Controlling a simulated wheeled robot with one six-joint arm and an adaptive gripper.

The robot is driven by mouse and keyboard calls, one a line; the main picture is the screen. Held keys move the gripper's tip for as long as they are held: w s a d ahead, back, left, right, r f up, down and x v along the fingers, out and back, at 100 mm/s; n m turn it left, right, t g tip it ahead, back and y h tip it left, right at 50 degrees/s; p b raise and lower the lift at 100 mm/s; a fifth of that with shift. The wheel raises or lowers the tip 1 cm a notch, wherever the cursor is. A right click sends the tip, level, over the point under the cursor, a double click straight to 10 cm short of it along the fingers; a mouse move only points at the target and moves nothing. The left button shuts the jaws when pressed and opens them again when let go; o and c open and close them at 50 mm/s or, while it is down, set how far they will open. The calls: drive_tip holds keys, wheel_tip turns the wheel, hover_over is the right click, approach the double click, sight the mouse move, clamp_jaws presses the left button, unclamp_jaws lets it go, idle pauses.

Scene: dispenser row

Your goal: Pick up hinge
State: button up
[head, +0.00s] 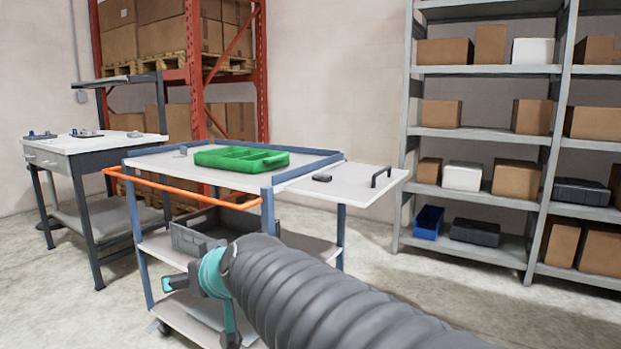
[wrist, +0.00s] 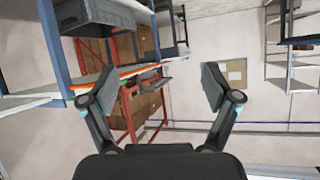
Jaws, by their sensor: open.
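I cannot tell for certain which thing is the hinge. A small grey piece (head: 183,150) stands on the cart top left of the green tray, and may be it. A flat dark block (head: 322,178) and a black handle-shaped piece (head: 381,177) lie on the cart's right-hand shelf. My gripper (head: 197,308) is low in front of the cart, below its top. In the wrist view my gripper (wrist: 157,88) has its fingers wide apart with nothing between them. That view is tilted, and no small part is clear in it.
The cart (head: 310,186) has a raised blue rim and an orange handle (head: 180,187). A green divided tray (head: 240,159) is on top, a grey bin (head: 205,232) below. A workbench (head: 95,146) with small parts stands left, grey shelving (head: 480,131) right. Floor between cart and shelving is clear.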

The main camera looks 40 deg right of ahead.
drive_tip(key=w+d+r+m+t+h, duration=0.3)
drive_tip(key=w+d+r+h, duration=0.1)
drive_tip(key=w+d+r, duration=0.5)
drive_tip(key=m+g+h+p, duration=0.1)
drive_tip(key=m+g+h, duration=0.5)
drive_tip(key=m+h, duration=0.3)
approach(321, 176)
drive_tip(key=shift+w+d+f+n+h, duration=0.4)
drive_tip(key=shift+w+d+f+h, duration=0.3)
drive_tip(key=shift+w+d+f, duration=0.35)
drive_tip(key=shift+r+b+x, duration=0.15)
drive_tip(key=shift+b+x, duration=0.05)
drive_tip(key=shift+x, duration=1.25)
drive_tip(key=shift+r+b+x, duration=0.15)
drive_tip(key=shift+x, duration=1.25)
drive_tip(key=c, duration=1.3)
